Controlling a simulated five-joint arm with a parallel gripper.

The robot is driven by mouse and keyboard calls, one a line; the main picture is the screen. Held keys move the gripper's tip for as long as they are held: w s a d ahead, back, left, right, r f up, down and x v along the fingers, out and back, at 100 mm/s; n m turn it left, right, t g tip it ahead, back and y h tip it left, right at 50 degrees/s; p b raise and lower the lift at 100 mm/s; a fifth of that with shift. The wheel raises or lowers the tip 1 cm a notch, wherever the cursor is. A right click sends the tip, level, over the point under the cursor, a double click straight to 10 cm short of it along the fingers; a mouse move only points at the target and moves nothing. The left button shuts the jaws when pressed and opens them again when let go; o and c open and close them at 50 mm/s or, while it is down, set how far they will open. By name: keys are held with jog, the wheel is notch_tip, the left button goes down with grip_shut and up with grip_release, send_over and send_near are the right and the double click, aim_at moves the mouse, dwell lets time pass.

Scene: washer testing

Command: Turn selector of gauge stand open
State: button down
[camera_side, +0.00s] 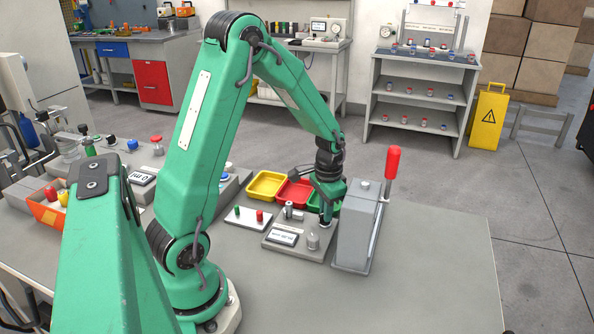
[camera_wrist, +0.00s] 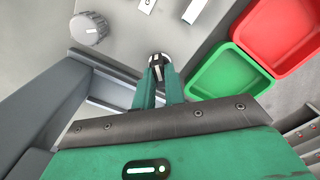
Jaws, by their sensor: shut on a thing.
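The gauge stand (camera_side: 298,250) is a light grey plate on the table, with a small display (camera_side: 283,238), a ribbed grey knob (camera_side: 313,240) and a short metal post (camera_side: 289,211). In the wrist view the ribbed knob (camera_wrist: 89,28) is at the upper left. My gripper (camera_side: 326,221) points down at the plate's right back part. In the wrist view my gripper (camera_wrist: 159,72) is shut on the selector (camera_wrist: 158,58), a small black knob with a white mark. The fingers cover part of the selector, and its exact turn is hard to read.
A grey box with a red-handled lever (camera_side: 392,165) stands close on the right of my gripper. Yellow (camera_side: 264,186), red (camera_side: 294,193) and green (camera_wrist: 229,84) trays lie behind it. The table's right front is clear.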

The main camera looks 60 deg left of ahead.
dwell(0.3)
jog(key=c, duration=1.5)
grip_release()
jog(key=shift+o, duration=0.2)
jog(key=shift+r, duration=0.2)
jog(key=shift+r, duration=3.75)
